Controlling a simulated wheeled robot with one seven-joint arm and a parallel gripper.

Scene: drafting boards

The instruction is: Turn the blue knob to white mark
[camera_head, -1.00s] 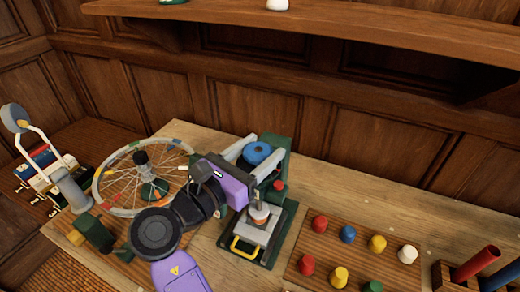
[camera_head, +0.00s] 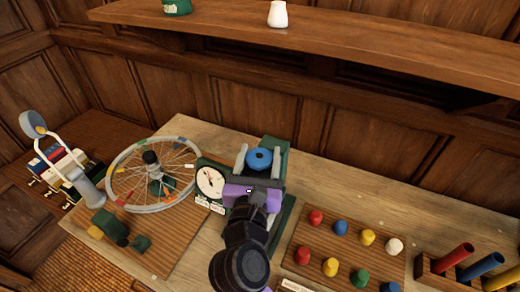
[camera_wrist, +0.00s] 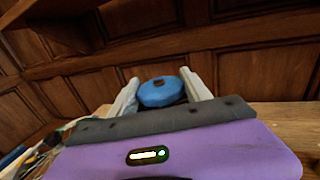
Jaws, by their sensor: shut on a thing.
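The blue knob (camera_head: 259,159) sits at the top of a dark green machine (camera_head: 277,149). It has a dark mark on its face and also shows in the wrist view (camera_wrist: 160,92). My gripper (camera_head: 259,161) has one pale finger on each side of the knob, shut on it; the fingers also flank the knob in the wrist view (camera_wrist: 159,88). A round white dial (camera_head: 211,182) with a dark needle stands left of my gripper. I cannot make out the white mark. My wrist and arm hide the machine's lower front.
A spoked wheel (camera_head: 128,203) lies to the left. A board with several coloured pegs (camera_head: 300,258) is at the right, beside a wooden rack (camera_head: 430,268) with coloured tubes. A wooden shelf (camera_head: 350,33) runs above, along the panelled wall.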

